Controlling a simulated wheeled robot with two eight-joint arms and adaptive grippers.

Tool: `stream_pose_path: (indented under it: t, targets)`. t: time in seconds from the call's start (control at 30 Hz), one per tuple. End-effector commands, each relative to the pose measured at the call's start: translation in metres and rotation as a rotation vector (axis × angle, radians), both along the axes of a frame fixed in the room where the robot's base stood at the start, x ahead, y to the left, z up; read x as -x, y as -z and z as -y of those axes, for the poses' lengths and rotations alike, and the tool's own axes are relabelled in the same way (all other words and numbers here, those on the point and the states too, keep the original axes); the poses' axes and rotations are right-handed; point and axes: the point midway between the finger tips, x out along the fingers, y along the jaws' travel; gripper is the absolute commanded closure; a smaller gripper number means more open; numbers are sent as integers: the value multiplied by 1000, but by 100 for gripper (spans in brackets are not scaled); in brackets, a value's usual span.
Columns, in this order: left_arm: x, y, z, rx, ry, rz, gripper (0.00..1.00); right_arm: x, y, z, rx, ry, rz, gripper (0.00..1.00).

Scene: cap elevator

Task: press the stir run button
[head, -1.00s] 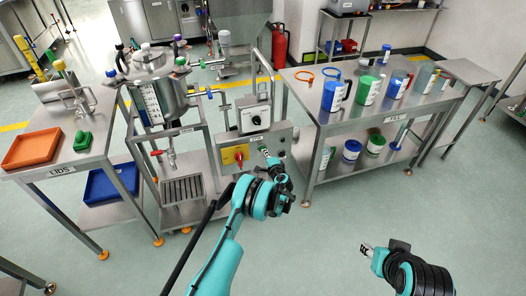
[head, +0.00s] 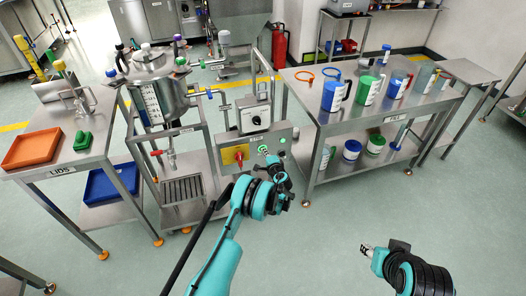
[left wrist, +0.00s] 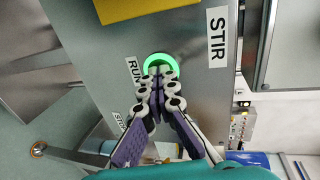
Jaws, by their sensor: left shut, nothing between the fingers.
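The stir run button (head: 263,149) sits on the grey control panel (head: 283,135) and shows a green glow. In the left wrist view it is a bright green ring (left wrist: 157,58) beside the RUN label, with the STIR label (left wrist: 218,36) to its right. My left gripper (head: 269,159) is shut and empty, just in front of the panel. In the left wrist view its fingertips (left wrist: 160,74) overlap the button's lower part; whether they touch it I cannot tell. My right gripper (head: 368,249) is over the floor at lower right, away from the panel; its jaw opening is unclear.
A red knob on a yellow plate (head: 235,154) is left of the button, and a grey box with a dial (head: 254,115) is above. A steel vessel (head: 157,88) stands at left. A table with cups (head: 313,112) is right of the panel. The floor in front is free.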

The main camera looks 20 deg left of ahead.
Motion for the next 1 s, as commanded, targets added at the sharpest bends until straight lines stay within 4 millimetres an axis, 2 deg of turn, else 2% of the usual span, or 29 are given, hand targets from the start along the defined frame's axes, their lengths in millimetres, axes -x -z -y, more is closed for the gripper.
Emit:
stream_pose_path:
  t: [0.7, 1.0]
  targets:
    - [40, 0, 28, 0, 0, 0, 100, 0, 0, 0, 0, 0, 0, 60]
    - [46, 0, 31, 0, 0, 0, 100, 0, 0, 0, 0, 0, 0, 60]
